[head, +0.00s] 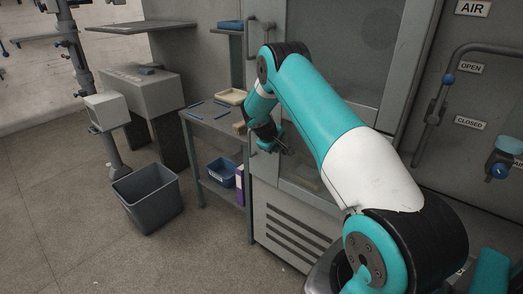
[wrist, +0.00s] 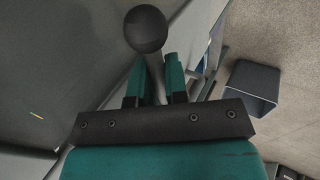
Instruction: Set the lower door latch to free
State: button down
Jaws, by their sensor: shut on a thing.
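In the wrist view, a round black knob (wrist: 146,29) sits at the tips of my gripper's (wrist: 152,62) two teal fingers, and the gripper is shut on it. It appears to be the knob of the lower door latch. In the head view, my gripper (head: 281,147) is at the lower left of the grey machine door (head: 306,180), low beside its edge. The latch body is mostly hidden there by my gripper and arm, so its setting cannot be read. An upper door handle (head: 251,38) shows at the door's upper left.
A grey bin (head: 148,195) is on the floor. At right, a piped lever (head: 433,112) sits beside OPEN and CLOSED labels.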

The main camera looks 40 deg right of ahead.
jog(key=shift+s+d, duration=0.1)
dwell(0.3)
jog(key=c, duration=1.4)
grip_release()
jog(key=shift+r, duration=0.1)
jog(key=b+v, duration=0.2)
jog(key=v, duration=1.5)
jog(key=shift+b, duration=0.3)
